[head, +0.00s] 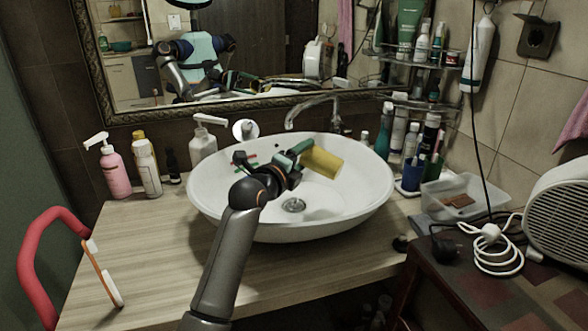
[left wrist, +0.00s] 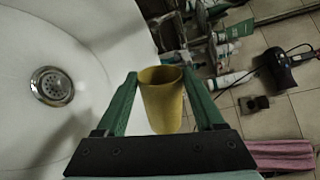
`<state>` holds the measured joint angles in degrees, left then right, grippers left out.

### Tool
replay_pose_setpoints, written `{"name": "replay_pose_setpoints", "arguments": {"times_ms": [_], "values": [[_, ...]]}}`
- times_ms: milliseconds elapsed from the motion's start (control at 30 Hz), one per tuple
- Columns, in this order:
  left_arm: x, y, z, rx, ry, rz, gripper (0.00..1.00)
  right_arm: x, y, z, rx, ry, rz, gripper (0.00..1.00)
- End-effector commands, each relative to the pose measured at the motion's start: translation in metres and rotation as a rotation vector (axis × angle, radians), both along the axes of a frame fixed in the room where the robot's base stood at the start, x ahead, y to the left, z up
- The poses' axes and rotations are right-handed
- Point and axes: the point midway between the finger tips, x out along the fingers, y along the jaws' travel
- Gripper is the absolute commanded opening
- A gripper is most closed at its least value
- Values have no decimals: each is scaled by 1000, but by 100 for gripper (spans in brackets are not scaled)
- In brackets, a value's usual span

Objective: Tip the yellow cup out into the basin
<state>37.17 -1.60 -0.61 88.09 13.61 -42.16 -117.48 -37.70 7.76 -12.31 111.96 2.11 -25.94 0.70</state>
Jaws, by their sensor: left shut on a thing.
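The yellow cup (head: 322,162) is held in the air over the right half of the white basin (head: 222,203), tipped well over onto its side. My left gripper (head: 303,152) is shut on the cup. In the left wrist view the cup (left wrist: 162,108) sits between the two green fingers of my gripper (left wrist: 160,88), and its open rim shows. I cannot see anything inside or pouring from it. The drain (head: 293,205) shows in the basin below and also in the left wrist view (left wrist: 51,86). My right gripper is not in view.
The faucet (head: 315,109) rises behind the basin. A pink pump bottle (head: 114,172) and other bottles stand left of it. Several bottles and a blue cup (head: 411,176) stand at its right. The wooden counter (head: 150,250) is mostly clear at front left.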

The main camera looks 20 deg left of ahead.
Motion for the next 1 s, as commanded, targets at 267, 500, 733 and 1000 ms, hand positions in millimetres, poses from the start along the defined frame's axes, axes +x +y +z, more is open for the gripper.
{"name": "replay_pose_setpoints", "arguments": {"times_ms": [267, 500, 733, 1000], "values": [[1, 5, 1, -39, 9, 0, 17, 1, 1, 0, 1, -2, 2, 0], [2, 9, 1, -70, 14, 0, 17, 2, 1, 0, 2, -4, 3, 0], [2, 12, 2, -99, 21, -1, 17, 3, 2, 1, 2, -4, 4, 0], [3, 13, 1, -136, 29, 1, 17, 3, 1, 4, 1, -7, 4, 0]]}}
